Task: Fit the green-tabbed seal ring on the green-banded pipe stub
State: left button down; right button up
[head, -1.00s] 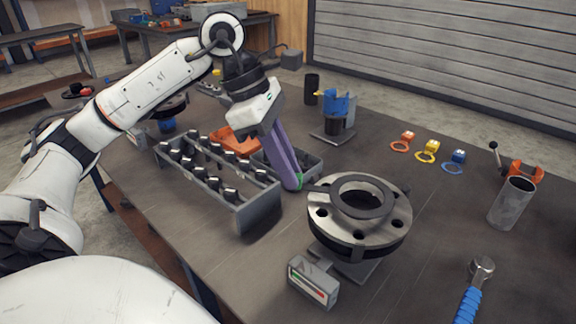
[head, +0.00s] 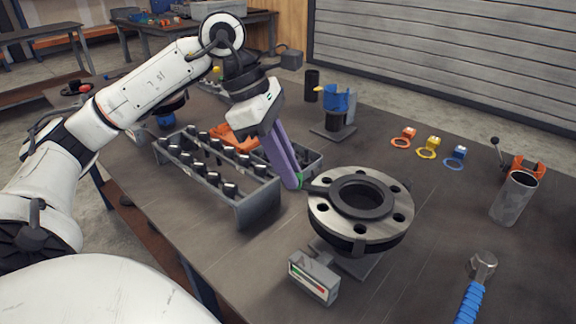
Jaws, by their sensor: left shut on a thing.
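The dark seal ring (head: 347,211) lies over the centre of a round grey flange (head: 382,224) with several bolt holes, looking flat and roughly concentric with its opening. Whether it is fully seated or slightly above the face I cannot tell. Its arm runs left to a small green tab (head: 300,180). My left gripper (head: 296,184), with long purple fingers, is shut on this tab at the flange's left edge. I see no green band on the flange or its stub; the underside is hidden. My right gripper is not in view.
A bolt rack (head: 256,208) stands close left of the flange. A small gauge box (head: 314,279) is in front. Orange (head: 401,142), yellow (head: 427,153) and blue (head: 454,164) tabbed rings lie behind right. A grey cylinder (head: 513,198) and blue-handled wrench (head: 470,304) are at right.

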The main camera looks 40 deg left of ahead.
pick_arm(q)
jog(key=shift+f, duration=0.15)
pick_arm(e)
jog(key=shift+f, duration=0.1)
pick_arm(q)
jog(key=c, duration=1.6)
grip_release()
